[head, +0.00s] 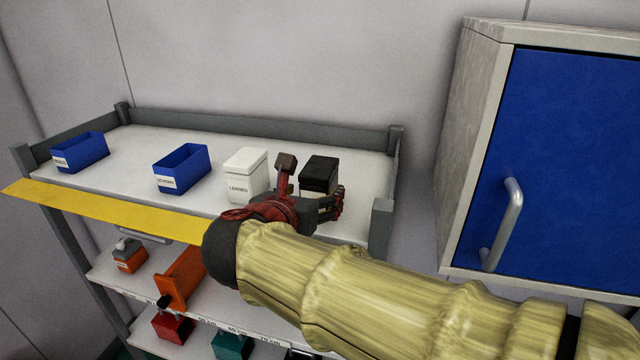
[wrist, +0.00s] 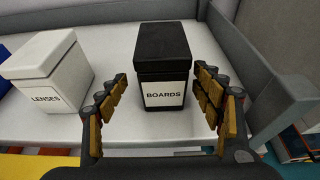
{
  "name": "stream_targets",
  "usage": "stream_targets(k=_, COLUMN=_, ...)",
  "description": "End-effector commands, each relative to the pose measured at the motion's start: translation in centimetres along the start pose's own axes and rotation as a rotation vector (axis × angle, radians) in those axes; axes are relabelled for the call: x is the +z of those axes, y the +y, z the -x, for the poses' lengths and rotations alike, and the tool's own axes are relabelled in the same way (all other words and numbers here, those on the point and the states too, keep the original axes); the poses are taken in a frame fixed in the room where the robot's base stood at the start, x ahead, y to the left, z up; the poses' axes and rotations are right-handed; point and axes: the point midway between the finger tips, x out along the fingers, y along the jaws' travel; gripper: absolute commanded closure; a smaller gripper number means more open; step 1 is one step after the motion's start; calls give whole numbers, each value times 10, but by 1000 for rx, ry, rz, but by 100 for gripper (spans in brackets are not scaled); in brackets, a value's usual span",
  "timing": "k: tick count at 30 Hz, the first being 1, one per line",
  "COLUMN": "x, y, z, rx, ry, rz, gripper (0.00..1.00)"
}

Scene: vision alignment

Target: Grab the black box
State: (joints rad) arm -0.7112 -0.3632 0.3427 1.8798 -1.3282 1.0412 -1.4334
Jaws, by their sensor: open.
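The black box (head: 319,174) stands upright on the top shelf of a cart, near its right end. In the wrist view the black box (wrist: 165,62) has a lid and a white label reading BOARDS. My gripper (wrist: 163,95) is open, with one finger on each side of the box's near part. The fingertips look close to the box's sides, with a gap showing on the left. In the head view my gripper (head: 305,185) partly covers the box's lower front.
A white box (head: 246,174) labelled LENSES stands just left of the black box. Two open blue bins (head: 182,168) (head: 80,152) stand farther left. A grey rail (head: 260,130) edges the shelf's back, and a corner post (head: 381,225) stands at right. A blue-doored cabinet (head: 560,160) is at right.

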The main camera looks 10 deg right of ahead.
Motion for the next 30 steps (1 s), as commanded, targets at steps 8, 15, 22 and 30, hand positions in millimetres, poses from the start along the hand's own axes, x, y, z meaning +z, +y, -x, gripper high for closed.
stream_targets(k=8, x=0, y=-4, z=-38, rx=-3, ry=1, rz=2, gripper=33)
stream_targets(k=15, x=-1, y=-3, z=-48, rx=1, ry=0, rz=-1, gripper=33)
stream_targets(k=22, x=-1, y=-3, z=-48, rx=1, ry=0, rz=-1, gripper=39)
stream_targets(k=30, x=-1, y=-3, z=-47, rx=1, ry=0, rz=0, gripper=54)
